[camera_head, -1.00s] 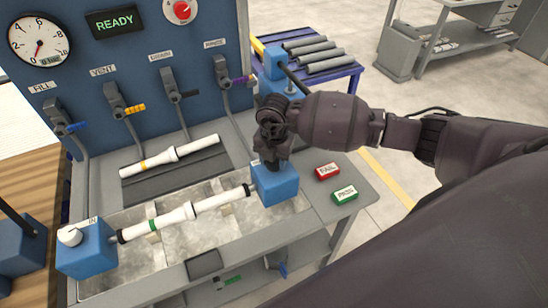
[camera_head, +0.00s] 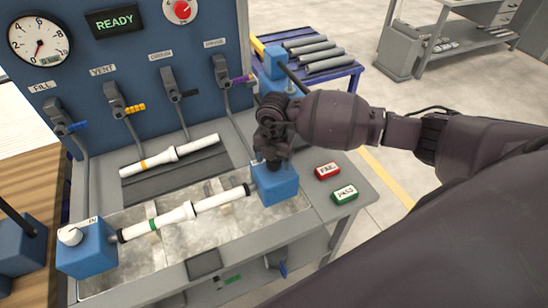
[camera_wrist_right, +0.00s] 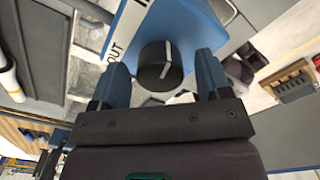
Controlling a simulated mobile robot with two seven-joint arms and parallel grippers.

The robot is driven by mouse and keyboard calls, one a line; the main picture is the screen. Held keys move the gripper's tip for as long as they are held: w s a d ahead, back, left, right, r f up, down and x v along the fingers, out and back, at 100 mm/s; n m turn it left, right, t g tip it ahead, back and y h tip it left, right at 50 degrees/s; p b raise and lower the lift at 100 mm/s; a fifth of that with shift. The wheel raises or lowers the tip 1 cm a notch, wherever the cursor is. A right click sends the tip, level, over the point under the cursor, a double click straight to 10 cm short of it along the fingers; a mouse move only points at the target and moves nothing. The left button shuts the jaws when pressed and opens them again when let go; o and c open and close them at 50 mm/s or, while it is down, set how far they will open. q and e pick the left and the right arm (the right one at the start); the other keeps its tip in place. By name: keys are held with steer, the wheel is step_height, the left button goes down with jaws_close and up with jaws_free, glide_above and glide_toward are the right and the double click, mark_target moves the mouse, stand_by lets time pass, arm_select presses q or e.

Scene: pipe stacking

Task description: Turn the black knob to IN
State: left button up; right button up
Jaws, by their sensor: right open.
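The black knob (camera_wrist_right: 158,75) shows in the right wrist view on the blue block (camera_wrist_right: 185,25), with a white pointer line on its top. The word OUT is printed beside it, and another label is cut off at the top edge. My left gripper is not in view.
A white pipe with a green band (camera_head: 188,213) runs between the right block and a left blue block (camera_head: 86,252) with a white knob (camera_head: 70,235). Another pipe (camera_head: 170,155) lies behind. Red FAIL (camera_head: 327,171) and green PASS (camera_head: 345,194) buttons are to the right.

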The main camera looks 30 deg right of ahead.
step_height(320, 180, up, 11)
steer(key=shift+f+b, duration=0.15)
steer(key=shift+b, duration=0.2)
steer(key=shift+f, duration=0.1)
stand_by(0.4)
steer(key=s+a+t+y, duration=0.1)
steer(key=s+a+y, duration=0.3)
steer(key=a+y, duration=0.45)
steer(key=s+a+t+y, duration=0.1)
steer(key=s+a+y, duration=0.4)
steer(key=a+y, duration=0.35)
steer(key=w+d+f+m+t+h, duration=0.1)
steer(key=d+f+m+t+h, duration=0.1)
steer(key=d+m+t+h, duration=0.45)
steer(key=w+d+f+m+t+h, duration=0.1)
steer(key=d+f+m+t+h, duration=0.2)
steer(key=m+t, duration=0.65)
steer(key=s+d+f+m+g+h, duration=0.3)
steer(key=s+d+f+m+h, duration=0.1)
steer(key=s+d+f, duration=0.1)
steer(key=s+d+f+m+g+h, duration=0.3)
steer(key=s+d+f+m, duration=0.2)
steer(key=f, duration=0.5)
steer(key=s, duration=0.2)
steer(key=shift+s+f+h, duration=0.25)
steer(key=shift+s+h, duration=0.1)
steer(key=shift+s, duration=0.05)
